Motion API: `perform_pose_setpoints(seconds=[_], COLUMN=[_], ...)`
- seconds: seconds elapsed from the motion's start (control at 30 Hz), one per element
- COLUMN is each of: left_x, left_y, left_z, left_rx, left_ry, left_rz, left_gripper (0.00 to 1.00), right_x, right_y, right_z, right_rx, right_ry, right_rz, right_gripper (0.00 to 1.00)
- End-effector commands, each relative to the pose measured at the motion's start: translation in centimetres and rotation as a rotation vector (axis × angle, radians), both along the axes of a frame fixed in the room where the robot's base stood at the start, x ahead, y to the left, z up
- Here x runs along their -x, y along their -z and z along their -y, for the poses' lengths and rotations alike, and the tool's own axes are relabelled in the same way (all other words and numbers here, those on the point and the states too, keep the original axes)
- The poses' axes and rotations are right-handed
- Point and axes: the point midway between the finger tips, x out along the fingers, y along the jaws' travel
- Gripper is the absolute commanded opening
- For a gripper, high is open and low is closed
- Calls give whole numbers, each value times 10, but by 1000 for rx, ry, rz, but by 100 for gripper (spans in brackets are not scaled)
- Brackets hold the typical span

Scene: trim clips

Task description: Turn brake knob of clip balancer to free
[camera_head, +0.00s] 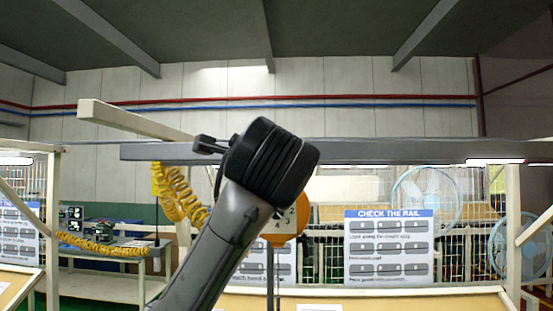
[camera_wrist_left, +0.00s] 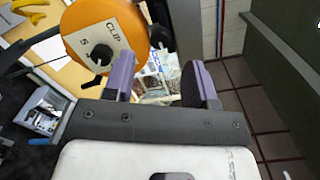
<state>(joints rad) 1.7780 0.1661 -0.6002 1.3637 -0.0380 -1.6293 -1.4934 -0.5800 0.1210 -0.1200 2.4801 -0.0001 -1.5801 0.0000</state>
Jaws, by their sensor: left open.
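The clip balancer is an orange round housing. In the left wrist view the balancer (camera_wrist_left: 90,18) is at the upper left, with a pale plate reading CLIP and the letter S. Its black brake knob (camera_wrist_left: 100,57) sits on that plate; its exact setting is too small to tell. My left gripper (camera_wrist_left: 162,82) is open and empty, its purple fingers right of the knob; the near finger overlaps the housing's lower edge, and contact cannot be told. In the head view my arm covers most of the balancer (camera_head: 292,222), and the fingers are hidden. My right gripper is not in view.
An overhead grey rail (camera_head: 400,151) crosses the head view. A yellow coiled hose (camera_head: 170,190) hangs at left, near a workbench (camera_head: 110,243) with equipment. A CHECK THE RAIL board (camera_head: 390,270) and fans (camera_head: 515,245) stand behind at right. A small grey device (camera_wrist_left: 42,108) lies at left in the wrist view.

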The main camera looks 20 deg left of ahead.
Motion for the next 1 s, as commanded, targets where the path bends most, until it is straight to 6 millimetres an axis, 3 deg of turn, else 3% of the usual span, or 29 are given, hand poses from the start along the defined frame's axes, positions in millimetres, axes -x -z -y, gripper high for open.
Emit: perform_pose_setpoints(seconds=[0.3,0.8,1.0], left_x=[-38,-47,-47], left_y=[-2,0,0], left_z=[-13,-17,-17], left_rx=[0,0,1], left_ry=[0,0,0], left_rz=[-1,2,1], left_gripper=[51,51,33], right_x=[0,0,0], right_y=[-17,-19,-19], right_z=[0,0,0], right_rx=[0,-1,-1], right_ry=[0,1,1], right_rz=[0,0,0], right_gripper=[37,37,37])
